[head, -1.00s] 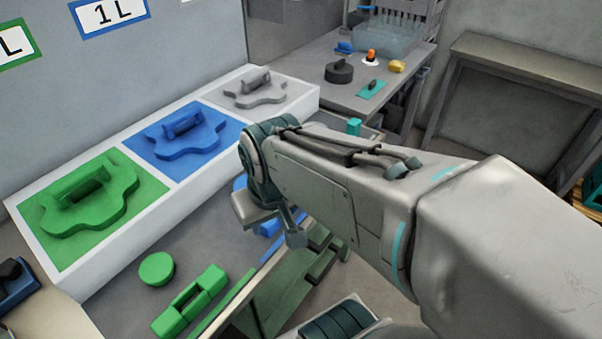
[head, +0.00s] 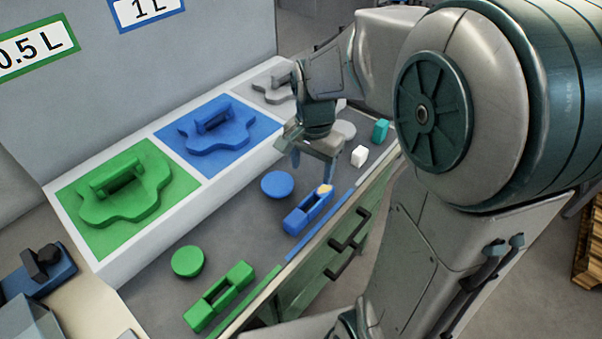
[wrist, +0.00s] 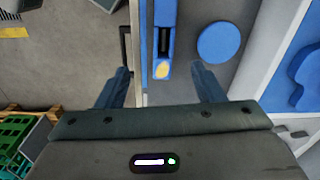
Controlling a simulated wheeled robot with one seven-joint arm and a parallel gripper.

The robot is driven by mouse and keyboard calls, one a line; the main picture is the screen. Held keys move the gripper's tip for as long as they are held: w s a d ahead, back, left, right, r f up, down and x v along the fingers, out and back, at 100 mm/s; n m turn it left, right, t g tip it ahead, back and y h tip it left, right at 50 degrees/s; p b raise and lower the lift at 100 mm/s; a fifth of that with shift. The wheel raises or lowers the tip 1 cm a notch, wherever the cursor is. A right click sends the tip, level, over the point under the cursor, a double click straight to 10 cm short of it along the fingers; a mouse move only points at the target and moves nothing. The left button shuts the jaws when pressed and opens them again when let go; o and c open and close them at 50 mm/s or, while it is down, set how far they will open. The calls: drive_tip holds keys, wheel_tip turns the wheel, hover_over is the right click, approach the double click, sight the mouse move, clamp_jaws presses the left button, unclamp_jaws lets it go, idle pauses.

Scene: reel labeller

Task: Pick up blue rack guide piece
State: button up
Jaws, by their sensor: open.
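A slotted blue block (head: 307,213) with a pale yellow end lies on the grey worktop near its front edge. A thin blue strip (head: 318,236) lies along that edge beside it, and a blue disc (head: 277,184) lies behind it. I cannot tell by name which of these is the rack guide piece. My gripper (head: 314,170) is open and empty, pointing down above the yellow end of the block. In the wrist view the slotted blue block (wrist: 165,28) runs between my spread fingers (wrist: 162,80), and the disc (wrist: 220,43) is to its right.
A white-rimmed stand holds green (head: 122,190), blue (head: 218,132) and grey shaped parts along the wall. Green pieces (head: 220,296) lie at the near left. A white cube (head: 359,156) and a teal block (head: 380,130) stand right of my gripper. Drawer handles (head: 348,230) project below the edge.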

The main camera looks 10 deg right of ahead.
drive_tip(key=w+m, duration=0.1)
drive_tip(key=w, duration=0.1)
hover_over(310, 206)
drive_tip(key=f, duration=0.9)
drive_tip(key=shift+s+a+f+p, duration=0.1)
drive_tip(key=shift+s+a+p, duration=0.1)
drive_tip(key=shift+a+p, duration=0.15)
drive_tip(key=shift+w+d+f+p, duration=0.1)
drive_tip(key=shift+f+p, duration=0.1)
drive_tip(key=shift+f, duration=0.65)
drive_tip(key=shift+d+f+p, duration=0.1)
drive_tip(key=shift+f+p, duration=0.05)
drive_tip(key=shift+f, duration=0.75)
drive_tip(key=shift+w+d+f+p, duration=0.1)
drive_tip(key=shift+f+p, duration=0.1)
drive_tip(key=shift+f, duration=0.65)
drive_tip(key=c, duration=1.2)
